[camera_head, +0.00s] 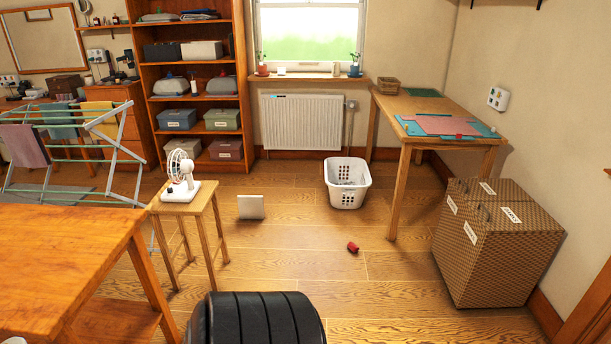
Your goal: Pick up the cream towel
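I see no towel that is clearly cream. A drying rack (92,196) stands at the left with several cloths over its bars: a mauve one (24,146), a teal one (62,124) and a mustard-yellow one (101,117). A pale, squarish thing (250,206) rests on the floor near the middle; I cannot tell what it is. A white laundry basket (347,184) near the radiator has something pale inside, too small to make out.
A wooden table (60,255) fills the lower left, beside a stool (186,207) bearing a white fan (181,174). A wicker hamper (495,245) and a work table (440,104) stand right. A small red thing (353,247) lies on otherwise open floor.

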